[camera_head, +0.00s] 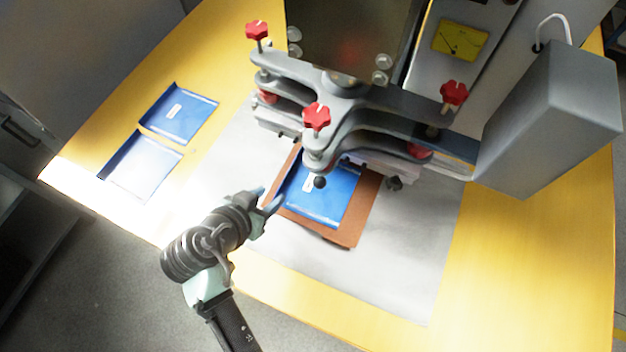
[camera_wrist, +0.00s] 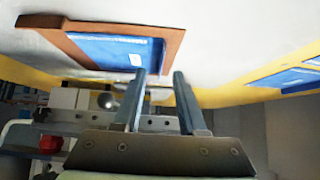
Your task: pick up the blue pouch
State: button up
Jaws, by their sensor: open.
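A blue pouch (camera_head: 330,205) with a small white label lies on a brown board (camera_head: 342,238), partly hidden by the press head above it. My gripper (camera_head: 268,201) is at the left edge of this board, beside the pouch, with nothing seen in its fingers. In the wrist view, my gripper (camera_wrist: 159,74) has its two fingers apart, and the pouch (camera_wrist: 105,50) shows just beyond the left fingertip. I cannot tell whether a finger touches the pouch or board. Two more blue pouches (camera_head: 180,113) (camera_head: 140,166) lie on the yellow table at the left.
The grey welding press (camera_head: 345,100) with red knobs stands right over the board, and its arms leave little room above. A grey box (camera_head: 555,120) stands at the right. The pale metal plate (camera_head: 405,270) in front of the board is clear.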

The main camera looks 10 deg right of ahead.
aim_at(281, 185)
jog(key=shift+w+x, duration=0.25)
jog(key=shift+x, duration=2.95)
jog(key=shift+a+r, duration=0.1)
jog(key=shift+r, duration=0.05)
grip_shut()
